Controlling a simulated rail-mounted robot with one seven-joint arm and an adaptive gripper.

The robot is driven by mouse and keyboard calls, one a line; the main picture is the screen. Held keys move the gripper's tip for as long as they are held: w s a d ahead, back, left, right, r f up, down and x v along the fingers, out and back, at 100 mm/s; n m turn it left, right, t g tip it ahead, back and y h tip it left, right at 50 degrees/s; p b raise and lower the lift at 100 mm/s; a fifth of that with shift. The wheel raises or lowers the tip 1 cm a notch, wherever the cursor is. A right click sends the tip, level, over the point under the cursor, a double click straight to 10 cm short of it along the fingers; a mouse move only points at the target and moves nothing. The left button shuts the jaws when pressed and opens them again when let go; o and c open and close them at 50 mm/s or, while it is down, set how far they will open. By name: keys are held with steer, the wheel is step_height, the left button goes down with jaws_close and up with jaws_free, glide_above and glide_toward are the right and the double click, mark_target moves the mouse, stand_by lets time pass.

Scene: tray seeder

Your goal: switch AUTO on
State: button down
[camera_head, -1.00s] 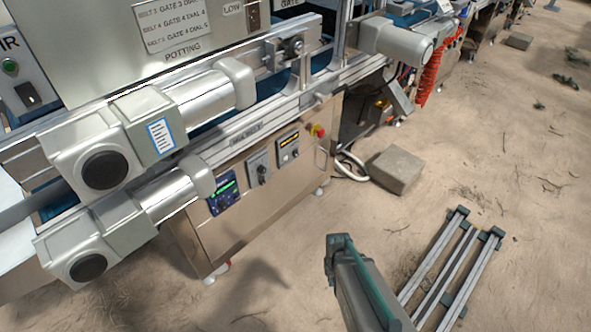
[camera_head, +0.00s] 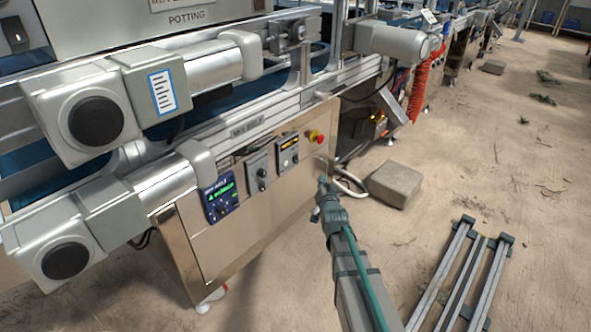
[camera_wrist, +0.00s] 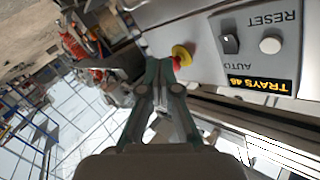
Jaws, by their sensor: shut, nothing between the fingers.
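The AUTO switch (camera_wrist: 230,43) is a small black rocker on a grey panel. It shows in the wrist view, upside down, with the AUTO label beside it; I cannot tell which way it is set. In the head view its panel (camera_head: 287,152) is on the cabinet front, too small to make out the switch. My gripper (camera_wrist: 160,66) is shut and empty, apart from the panel. In the head view my gripper (camera_head: 325,184) is in front of the cabinet, below and right of the panel.
A white RESET button (camera_wrist: 270,44) and an amber TRAYS display (camera_wrist: 262,85) share the panel. A red and yellow emergency stop (camera_head: 316,136) is right of the panel. A concrete block (camera_head: 396,185) and a metal frame (camera_head: 460,270) lie on the floor.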

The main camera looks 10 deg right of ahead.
mark_target(296, 159)
step_height(296, 159, up, 4)
steer(key=shift+w+r+m+t, duration=0.1)
steer(key=shift+m+t, duration=0.6)
steer(key=shift+t, duration=0.4)
steer(key=shift+a, duration=0.1)
steer(key=w+a+f+p, duration=0.1)
steer(key=w+a+p, duration=0.3)
steer(key=w+a, duration=0.1)
steer(key=shift+w+a+f, duration=0.15)
steer(key=shift+w+a, duration=0.2)
steer(key=shift+w, duration=0.4)
steer(key=shift+w+a, duration=0.1)
stand_by(0.5)
steer(key=shift+w+a, duration=0.2)
steer(key=shift+w+a+p, duration=0.2)
steer(key=shift+w+p, duration=0.05)
steer(key=shift+p, duration=0.05)
stand_by(0.7)
steer(key=shift+s+f, duration=0.1)
